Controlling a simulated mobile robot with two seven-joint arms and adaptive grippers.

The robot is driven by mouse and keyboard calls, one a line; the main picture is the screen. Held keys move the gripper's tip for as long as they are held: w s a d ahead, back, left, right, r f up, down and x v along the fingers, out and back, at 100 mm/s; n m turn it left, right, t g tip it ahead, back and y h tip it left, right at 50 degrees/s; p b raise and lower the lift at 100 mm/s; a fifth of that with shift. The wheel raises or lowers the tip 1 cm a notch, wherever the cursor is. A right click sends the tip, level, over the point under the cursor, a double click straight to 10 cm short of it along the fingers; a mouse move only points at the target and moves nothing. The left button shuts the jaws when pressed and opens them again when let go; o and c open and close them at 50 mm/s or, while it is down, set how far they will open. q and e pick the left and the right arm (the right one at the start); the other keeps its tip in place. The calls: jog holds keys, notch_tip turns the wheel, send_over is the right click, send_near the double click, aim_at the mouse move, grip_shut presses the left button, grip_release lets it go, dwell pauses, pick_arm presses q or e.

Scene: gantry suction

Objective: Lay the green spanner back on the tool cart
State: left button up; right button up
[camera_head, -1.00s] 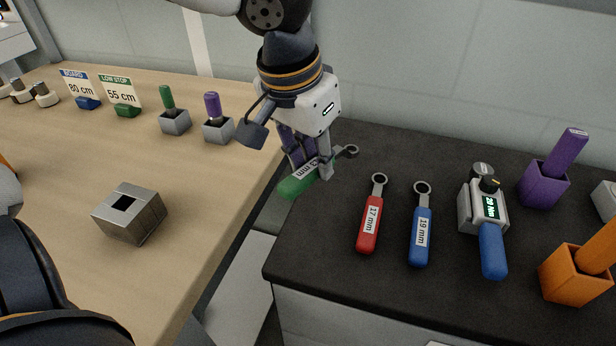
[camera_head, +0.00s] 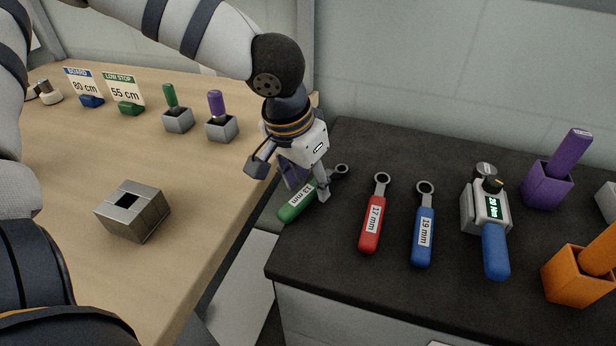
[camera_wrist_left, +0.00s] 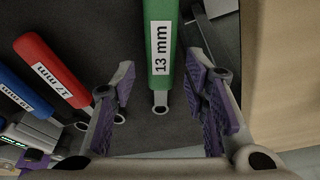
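The green spanner (camera_head: 293,208), labelled 13 mm, lies slanted on the dark top of the tool cart (camera_head: 335,255), at its left edge. Its handle end points to the lower left at that edge; I cannot tell whether it overhangs. Its grey ring end points to the upper right. My left gripper (camera_head: 308,190) is right over the spanner. In the left wrist view the fingers (camera_wrist_left: 160,85) are spread wide, with the green handle (camera_wrist_left: 161,25) between them and gaps on both sides. My right gripper is not in view.
A red 17 mm spanner (camera_head: 370,228) and a blue 19 mm spanner (camera_head: 421,235) lie to the right, then a torque tool (camera_head: 492,240), a purple holder (camera_head: 545,188) and an orange holder (camera_head: 575,278). The wooden table (camera_head: 75,200) with a metal block (camera_head: 133,215) stands left, across a gap.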

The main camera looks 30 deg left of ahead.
pick_arm(q)
jog(key=shift+r, duration=0.45)
jog(key=v, duration=1.1)
jog(key=shift+r, duration=0.25)
jog(key=shift+s, duration=0.15)
